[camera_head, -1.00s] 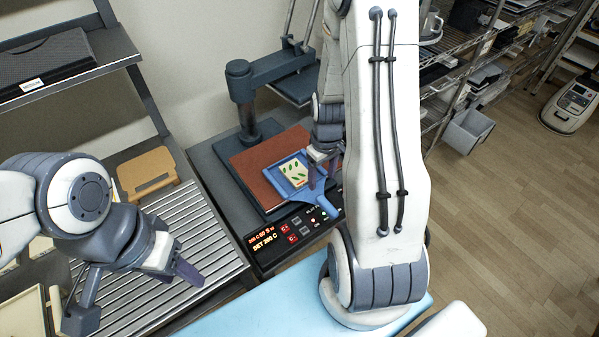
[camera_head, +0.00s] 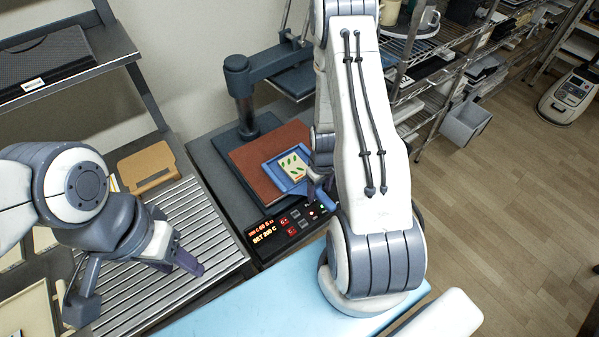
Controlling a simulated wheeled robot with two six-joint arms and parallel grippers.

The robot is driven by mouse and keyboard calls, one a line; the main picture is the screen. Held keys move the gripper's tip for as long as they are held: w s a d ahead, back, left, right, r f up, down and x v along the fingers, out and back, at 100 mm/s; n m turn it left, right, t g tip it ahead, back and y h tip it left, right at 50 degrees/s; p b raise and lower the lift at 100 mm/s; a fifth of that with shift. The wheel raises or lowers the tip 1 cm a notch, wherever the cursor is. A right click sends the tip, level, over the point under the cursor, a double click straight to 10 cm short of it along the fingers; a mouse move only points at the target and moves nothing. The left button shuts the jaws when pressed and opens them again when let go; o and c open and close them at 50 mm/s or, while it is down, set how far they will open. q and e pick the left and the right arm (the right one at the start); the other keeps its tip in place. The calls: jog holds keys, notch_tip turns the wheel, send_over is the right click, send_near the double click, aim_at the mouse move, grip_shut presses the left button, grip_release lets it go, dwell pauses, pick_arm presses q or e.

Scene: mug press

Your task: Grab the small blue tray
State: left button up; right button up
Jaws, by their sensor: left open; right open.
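The small blue tray (camera_head: 272,169) lies on the reddish-brown plate (camera_head: 252,172) of the press. A cream piece with green leaf shapes (camera_head: 295,166) lies in it. My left gripper (camera_head: 138,283) is open and empty above the slatted metal rack at the left, well apart from the tray.
The press post (camera_head: 243,100) stands behind the plate. A control panel (camera_head: 283,231) with lit red digits is at the press's front. A light blue surface (camera_head: 262,300) lies in front. A tan board (camera_head: 147,166) lies on the left rack. Shelves stand at the right.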

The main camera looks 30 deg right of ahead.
jog(key=shift+f, duration=0.2)
grip_shut()
jog(key=shift+r, duration=0.2)
